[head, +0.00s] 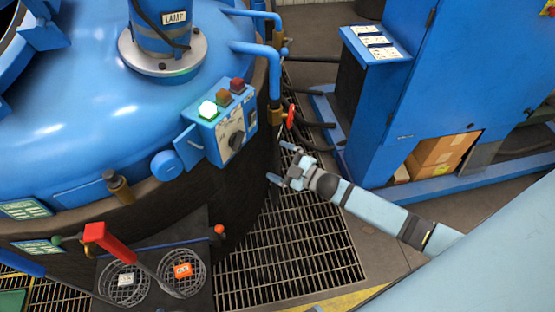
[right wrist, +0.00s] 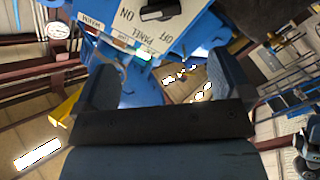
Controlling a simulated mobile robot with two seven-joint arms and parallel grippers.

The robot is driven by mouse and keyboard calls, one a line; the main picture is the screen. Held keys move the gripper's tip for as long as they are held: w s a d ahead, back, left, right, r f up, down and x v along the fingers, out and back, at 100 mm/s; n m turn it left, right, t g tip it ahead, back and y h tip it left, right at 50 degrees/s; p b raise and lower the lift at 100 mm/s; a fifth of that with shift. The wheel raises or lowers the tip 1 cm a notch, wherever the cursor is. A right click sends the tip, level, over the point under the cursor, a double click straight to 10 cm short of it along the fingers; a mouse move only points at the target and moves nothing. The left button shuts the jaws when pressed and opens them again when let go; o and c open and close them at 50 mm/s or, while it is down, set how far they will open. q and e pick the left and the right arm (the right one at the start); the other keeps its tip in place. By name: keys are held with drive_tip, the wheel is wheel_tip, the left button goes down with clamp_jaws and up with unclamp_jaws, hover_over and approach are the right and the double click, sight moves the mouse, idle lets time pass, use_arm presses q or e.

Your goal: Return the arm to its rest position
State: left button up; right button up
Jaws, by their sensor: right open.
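My right gripper (head: 281,163) is open and empty in the head view. Its arm comes in from the lower right, and the fingers point left toward the furnace side. It is a little right of and below the blue control box (head: 208,136), apart from it. In the right wrist view both fingers of the gripper (right wrist: 162,78) stand wide apart with nothing between them. Beyond them shows the panel face with its rotary switch (right wrist: 158,11) and the words ON, OFF and PANEL. My left gripper is not in view.
The blue furnace (head: 75,85) fills the left. A red valve handle (head: 291,116) on a pipe is just above the gripper. A blue cabinet (head: 420,100) stands at the right. Two wire baskets (head: 182,285) and a red-ended lever (head: 95,232) are at lower left. Open grating (head: 290,260) lies below.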

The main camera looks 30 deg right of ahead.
use_arm(q)
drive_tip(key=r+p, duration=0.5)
drive_tip(key=p, duration=0.1)
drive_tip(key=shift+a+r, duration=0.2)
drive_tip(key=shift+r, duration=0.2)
use_arm(e)
drive_tip(key=s+a+m+g+h, duration=0.2)
drive_tip(key=s+m, duration=0.4)
drive_tip(key=s, duration=0.5)
drive_tip(key=s+a+m+g+h, duration=0.2)
drive_tip(key=s+a+m, duration=0.3)
drive_tip(key=s, duration=0.6)
drive_tip(key=shift+s+r+m+g+h, duration=0.3)
drive_tip(key=shift+s+m+h, duration=0.1)
drive_tip(key=shift+h, duration=0.5)
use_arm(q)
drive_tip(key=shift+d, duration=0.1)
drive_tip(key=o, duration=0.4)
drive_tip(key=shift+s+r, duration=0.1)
